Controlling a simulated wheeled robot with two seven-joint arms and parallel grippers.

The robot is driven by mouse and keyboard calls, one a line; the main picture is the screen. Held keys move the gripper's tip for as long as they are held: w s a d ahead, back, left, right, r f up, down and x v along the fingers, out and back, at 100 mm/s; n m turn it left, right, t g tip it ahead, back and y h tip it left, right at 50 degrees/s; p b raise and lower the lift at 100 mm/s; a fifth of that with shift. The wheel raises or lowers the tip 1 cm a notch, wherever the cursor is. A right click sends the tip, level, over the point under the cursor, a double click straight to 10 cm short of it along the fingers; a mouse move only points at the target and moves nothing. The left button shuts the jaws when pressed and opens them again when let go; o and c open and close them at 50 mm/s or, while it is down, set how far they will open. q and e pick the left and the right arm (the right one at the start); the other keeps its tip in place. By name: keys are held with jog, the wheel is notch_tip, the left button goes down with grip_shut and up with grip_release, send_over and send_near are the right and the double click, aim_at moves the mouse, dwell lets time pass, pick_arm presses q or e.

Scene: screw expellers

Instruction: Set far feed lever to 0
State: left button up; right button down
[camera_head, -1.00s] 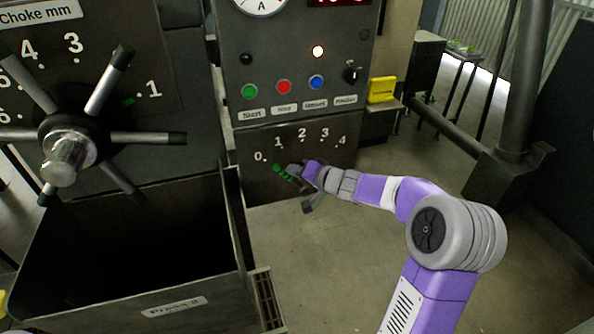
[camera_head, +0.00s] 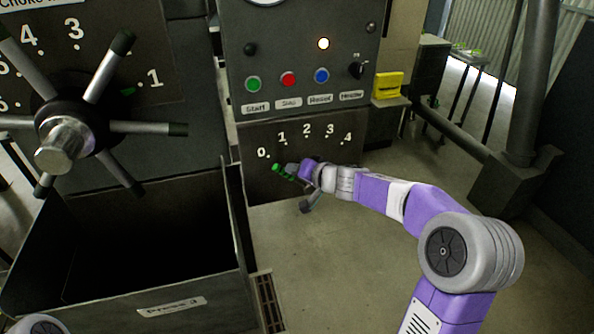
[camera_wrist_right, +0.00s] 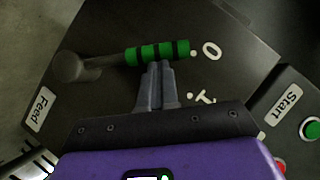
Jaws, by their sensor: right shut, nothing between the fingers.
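The feed lever has a green handle with black bands (camera_head: 281,171) and sits on the dark scale plate under the button panel. In the right wrist view its handle (camera_wrist_right: 157,53) points at the dot beside the 0 (camera_wrist_right: 211,51), and its pivot (camera_wrist_right: 70,68) is at the left. My right gripper (camera_head: 293,169) is shut and empty. In the right wrist view its fingertips (camera_wrist_right: 159,66) are at the handle's side, on the side of the 1 mark, touching or almost touching it. The gripper partly hides the lever in the head view. My left gripper is out of view.
The button panel (camera_head: 300,50) is above the scale. A large spoked choke wheel (camera_head: 75,135) and an open dark bin (camera_head: 190,290) stand at the left. A yellow object (camera_head: 388,85) sits on a ledge at the right. The floor below the scale is clear.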

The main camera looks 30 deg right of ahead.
jog(key=w+d+r+p+v, duration=0.1)
jog(key=d+p+v, duration=0.15)
jog(key=v, duration=1.05)
jog(key=s+a+f+g, duration=0.1)
jog(key=a+f+g, duration=0.2)
jog(key=f, duration=0.6)
jog(key=s+a+f+g+p, duration=0.1)
jog(key=s+a+f+g, duration=0.15)
jog(key=f, duration=0.65)
jog(key=s+a+f+g, duration=0.15)
jog(key=a+f, duration=0.25)
jog(key=f, duration=0.5)
jog(key=s+a+f+n+g+p, duration=0.1)
jog(key=s+a+f+n+g, duration=0.2)
jog(key=s+a+f, duration=1.1)
jog(key=s+f+g, duration=0.2)
jog(key=shift+s+a+n+y, duration=0.3)
jog(key=shift+s+a+n, duration=0.05)
jog(key=shift+s+n, duration=0.05)
